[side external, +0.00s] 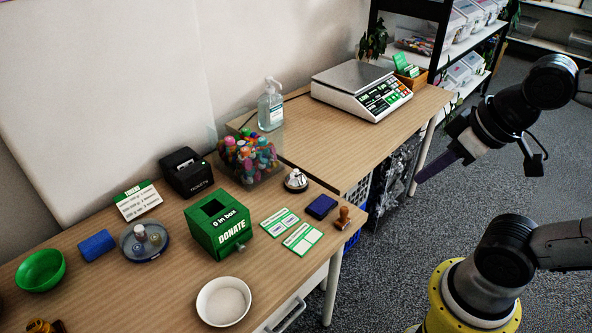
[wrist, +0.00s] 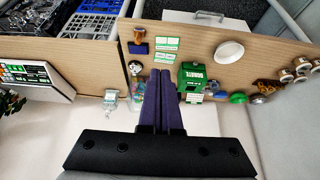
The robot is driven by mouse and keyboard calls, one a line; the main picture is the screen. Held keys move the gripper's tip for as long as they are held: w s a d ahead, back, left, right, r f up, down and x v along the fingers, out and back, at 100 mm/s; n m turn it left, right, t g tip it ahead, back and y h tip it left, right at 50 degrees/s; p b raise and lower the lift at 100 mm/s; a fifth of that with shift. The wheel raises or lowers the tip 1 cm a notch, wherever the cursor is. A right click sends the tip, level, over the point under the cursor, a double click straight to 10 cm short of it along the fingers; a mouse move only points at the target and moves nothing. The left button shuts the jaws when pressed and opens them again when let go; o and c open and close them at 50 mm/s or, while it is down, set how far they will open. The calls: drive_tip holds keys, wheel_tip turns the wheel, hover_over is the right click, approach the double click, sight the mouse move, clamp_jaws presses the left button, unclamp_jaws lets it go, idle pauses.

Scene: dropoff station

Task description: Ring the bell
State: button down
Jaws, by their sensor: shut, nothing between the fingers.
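The bell (side external: 296,181) is a small silver dome on a dark base. It stands on the near wooden table, between the clear bin of colourful items and the blue ink pad. In the wrist view the bell (wrist: 135,68) shows just left of my fingertips. My gripper (side external: 420,178) has purple fingers and is off to the right of the tables in the side view, over the floor, well apart from the bell. In the wrist view my gripper (wrist: 161,72) has its fingers together, with nothing between them.
Close to the bell are the clear bin (side external: 250,158), the ink pad (side external: 321,206), a wooden stamp (side external: 343,217) and green cards (side external: 302,238). A green donation box (side external: 218,226) stands left of them. A scale (side external: 361,88) and a pump bottle (side external: 270,106) stand behind.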

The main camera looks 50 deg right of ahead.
idle(0.8)
drive_tip(key=w+a+r+n+t+y, duration=0.1)
drive_tip(key=w+r+n+t, duration=0.25)
drive_tip(key=w, duration=0.35)
drive_tip(key=w+a+r+n+t, duration=0.1)
drive_tip(key=w+r+n+t, duration=0.1)
drive_tip(key=w+r, duration=0.45)
drive_tip(key=w+d+f+n+h, duration=0.1)
drive_tip(key=w+d, duration=0.1)
drive_tip(key=w, duration=0.6)
drive_tip(key=w+d+f, duration=0.1)
drive_tip(key=w+d, duration=0.1)
drive_tip(key=w, duration=0.5)
drive_tip(key=w+d+f+h, duration=0.2)
drive_tip(key=w+d+f, duration=0.4)
drive_tip(key=w+f, duration=0.4)
wheel_tip(320, 180, down, 14)
drive_tip(key=d+m+g, duration=0.1)
drive_tip(key=d+g, duration=0.1)
drive_tip(key=d, duration=0.1)
drive_tip(key=shift+w+f+h, duration=0.25)
drive_tip(key=shift+w+h, duration=0.15)
drive_tip(key=shift+f, duration=0.1)
